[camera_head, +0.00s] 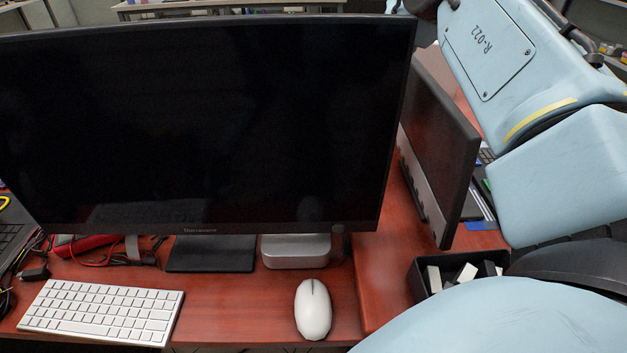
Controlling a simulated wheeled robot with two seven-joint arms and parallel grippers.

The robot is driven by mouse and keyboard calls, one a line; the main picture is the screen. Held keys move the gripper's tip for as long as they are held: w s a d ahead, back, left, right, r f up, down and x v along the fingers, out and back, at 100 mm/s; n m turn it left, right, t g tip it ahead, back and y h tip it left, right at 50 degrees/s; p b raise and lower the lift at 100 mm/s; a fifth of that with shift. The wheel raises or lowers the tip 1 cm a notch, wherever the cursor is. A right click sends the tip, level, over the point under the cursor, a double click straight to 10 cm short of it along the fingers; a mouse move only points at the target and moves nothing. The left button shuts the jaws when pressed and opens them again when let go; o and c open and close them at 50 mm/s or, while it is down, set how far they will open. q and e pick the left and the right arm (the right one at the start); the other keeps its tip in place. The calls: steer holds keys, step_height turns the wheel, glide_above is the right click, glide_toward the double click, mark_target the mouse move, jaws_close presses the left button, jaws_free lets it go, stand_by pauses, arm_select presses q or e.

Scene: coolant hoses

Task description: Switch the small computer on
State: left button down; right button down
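The small computer (296,251) is a flat silver box with rounded corners on the red-brown desk, under the lower edge of a large monitor (200,125). The monitor hides its top and rear. The monitor's screen is black. My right arm (555,170) fills the right side, and its upper part reaches toward the top edge beside the monitor. My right gripper does not show. My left arm and gripper are not in view. A small dark shape stands just right of the computer; I cannot tell what it is.
A white keyboard (102,312) and white mouse (313,309) lie in front. A second monitor (438,140) stands at an angle to the right. A black box (420,284) holds several small items. Cables and a red object (85,245) lie left of the dark monitor stand (211,254).

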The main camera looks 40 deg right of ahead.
steer(key=shift+f+b, duration=0.35)
steer(key=shift+b, duration=0.05)
steer(key=shift+r, duration=0.1)
stand_by(0.5)
steer(key=shift+r+p, duration=0.3)
steer(key=shift+r, duration=0.4)
steer(key=shift+r+p, duration=1.45)
steer(key=shift+r, duration=1.05)
